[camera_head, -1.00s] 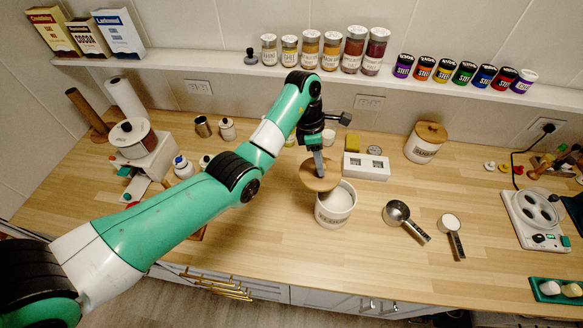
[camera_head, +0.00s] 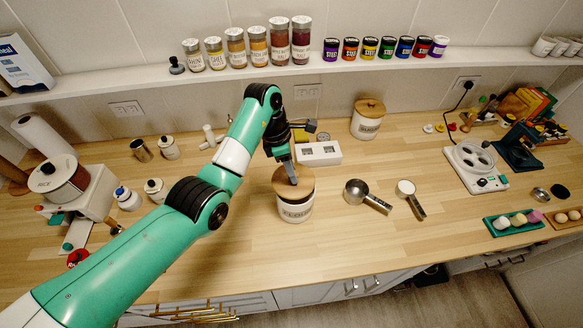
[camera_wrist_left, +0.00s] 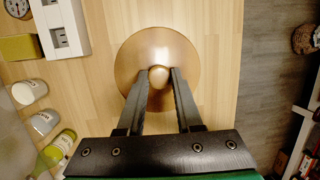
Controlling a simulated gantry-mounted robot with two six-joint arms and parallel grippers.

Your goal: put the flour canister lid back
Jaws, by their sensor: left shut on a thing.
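The flour canister (camera_head: 296,211) is white with a dark label and stands on the wooden counter. The round wooden lid (camera_head: 293,181) is over its mouth and looks about level; I cannot tell whether it is fully seated. My left gripper (camera_head: 293,180) comes from above and is shut on the lid's knob. In the left wrist view the lid (camera_wrist_left: 157,56) hides the canister, and the left gripper's fingers (camera_wrist_left: 159,75) are on either side of the knob (camera_wrist_left: 159,77). My right gripper is not in view.
A white outlet box (camera_head: 319,153) stands just behind the canister. A measuring cup (camera_head: 362,194) and a smaller scoop (camera_head: 410,197) lie to the right. Another lidded canister (camera_head: 366,120) is at the back. The counter in front is clear.

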